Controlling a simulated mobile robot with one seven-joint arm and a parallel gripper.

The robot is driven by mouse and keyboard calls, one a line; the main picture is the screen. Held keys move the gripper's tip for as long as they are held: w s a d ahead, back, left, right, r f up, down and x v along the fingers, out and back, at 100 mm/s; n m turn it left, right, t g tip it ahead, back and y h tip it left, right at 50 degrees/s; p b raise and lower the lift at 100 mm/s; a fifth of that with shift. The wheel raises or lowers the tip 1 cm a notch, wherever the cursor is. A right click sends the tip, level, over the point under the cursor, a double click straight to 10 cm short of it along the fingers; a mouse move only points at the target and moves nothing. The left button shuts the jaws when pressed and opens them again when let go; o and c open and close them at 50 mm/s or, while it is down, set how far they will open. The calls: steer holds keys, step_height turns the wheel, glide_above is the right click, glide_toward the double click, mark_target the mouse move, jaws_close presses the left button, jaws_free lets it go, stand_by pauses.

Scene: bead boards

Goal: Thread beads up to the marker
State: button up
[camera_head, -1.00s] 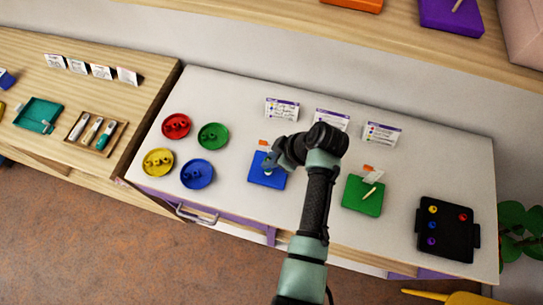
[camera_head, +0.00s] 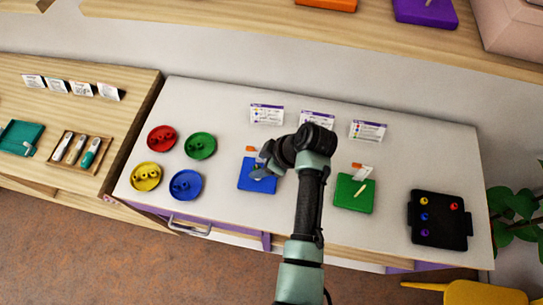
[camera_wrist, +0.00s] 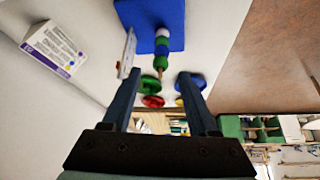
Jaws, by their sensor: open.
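The blue board (camera_head: 257,178) stands left of centre on the white table, partly hidden behind my gripper (camera_head: 264,164). Loose beads lie in the red dish (camera_head: 161,149), green dish (camera_head: 213,146), yellow dish (camera_head: 146,187) and blue dish (camera_head: 186,198).
A green board (camera_head: 347,204) with a light peg stands to the right, and a black tray (camera_head: 440,240) with several beads is farther right. Printed cards (camera_head: 267,122) stand along the back. A side table on the left holds a teal tray (camera_head: 14,128). White tabletop is clear between these.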

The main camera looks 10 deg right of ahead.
steer(key=b+v, duration=0.2)
steer(key=v, duration=1)
steer(key=shift+r, duration=0.1)
